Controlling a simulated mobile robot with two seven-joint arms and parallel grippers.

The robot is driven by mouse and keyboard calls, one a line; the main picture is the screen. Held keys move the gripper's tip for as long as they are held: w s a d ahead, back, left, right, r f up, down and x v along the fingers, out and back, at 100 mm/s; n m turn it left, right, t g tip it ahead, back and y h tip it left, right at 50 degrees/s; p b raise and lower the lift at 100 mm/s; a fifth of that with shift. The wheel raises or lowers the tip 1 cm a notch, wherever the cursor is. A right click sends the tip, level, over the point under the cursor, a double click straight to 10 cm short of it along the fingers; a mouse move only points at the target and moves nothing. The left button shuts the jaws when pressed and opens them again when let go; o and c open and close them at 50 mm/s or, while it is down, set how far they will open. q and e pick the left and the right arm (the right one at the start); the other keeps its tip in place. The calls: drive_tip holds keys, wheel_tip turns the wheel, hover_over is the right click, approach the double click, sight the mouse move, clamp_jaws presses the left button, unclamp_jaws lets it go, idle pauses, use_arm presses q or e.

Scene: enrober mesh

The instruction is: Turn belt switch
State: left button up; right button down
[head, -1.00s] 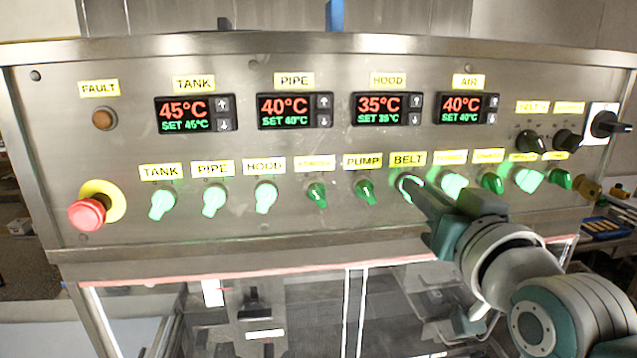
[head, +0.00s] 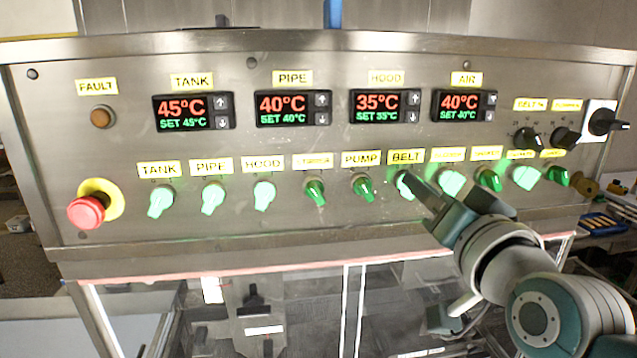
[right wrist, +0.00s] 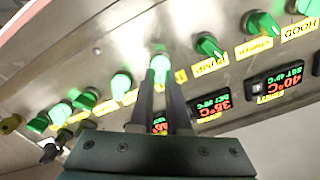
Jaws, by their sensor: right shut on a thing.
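The belt switch (head: 403,186) is a green knob under the yellow BELT label (head: 405,157), in the knob row of the steel panel. It looks brightly lit and is partly hidden by my fingers in the head view. My right gripper (head: 411,180) reaches it from the lower right. In the right wrist view, the knob (right wrist: 159,64) sits at the tips of my two dark fingers (right wrist: 160,88), which are shut on it. My left gripper is not in view.
The pump knob (head: 363,187) is close on the left and a lit knob (head: 452,182) close on the right. A red emergency stop (head: 87,211) is at far left. Temperature displays (head: 292,107) sit above. Glass doors (head: 300,310) are below the panel.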

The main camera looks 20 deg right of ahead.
drive_tip(key=c, duration=0.9)
unclamp_jaws()
drive_tip(key=b+v, duration=0.4)
drive_tip(key=v, duration=0.6)
drive_tip(key=shift+w+a, duration=0.1)
